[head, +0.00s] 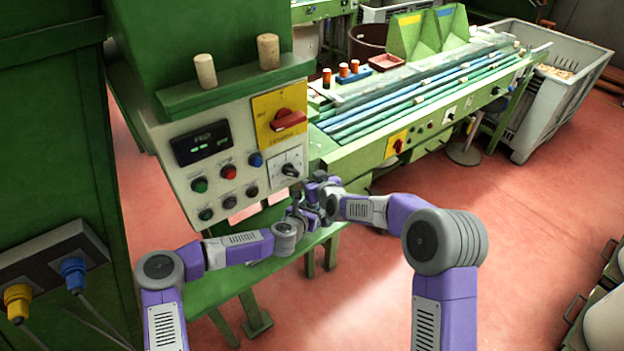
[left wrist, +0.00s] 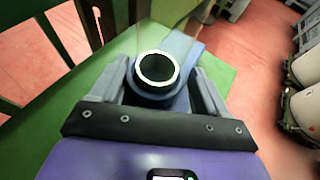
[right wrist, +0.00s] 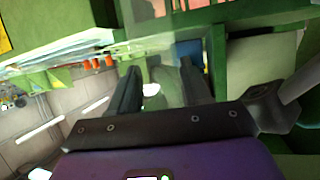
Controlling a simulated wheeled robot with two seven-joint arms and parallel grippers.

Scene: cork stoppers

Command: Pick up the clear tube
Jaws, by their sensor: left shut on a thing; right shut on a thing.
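My two grippers meet close together in front of the control panel in the head view, the left one (head: 303,211) and the right one (head: 321,190). In the left wrist view my left gripper (left wrist: 165,85) is shut on a dark blue holder (left wrist: 183,47) with a round, white-rimmed opening. In the right wrist view my right gripper (right wrist: 160,76) is shut on a pale, see-through piece (right wrist: 165,90), which looks like the clear tube. Its outline is faint, and I cannot tell whether it touches the holder. The head view is too small to show either held thing clearly.
Two cork stoppers (head: 205,71) (head: 268,51) stand on the green ledge above the control panel (head: 238,165). A green bench lies below the grippers. The conveyor (head: 430,95) runs off to the right, with a grey bin (head: 535,110) beyond.

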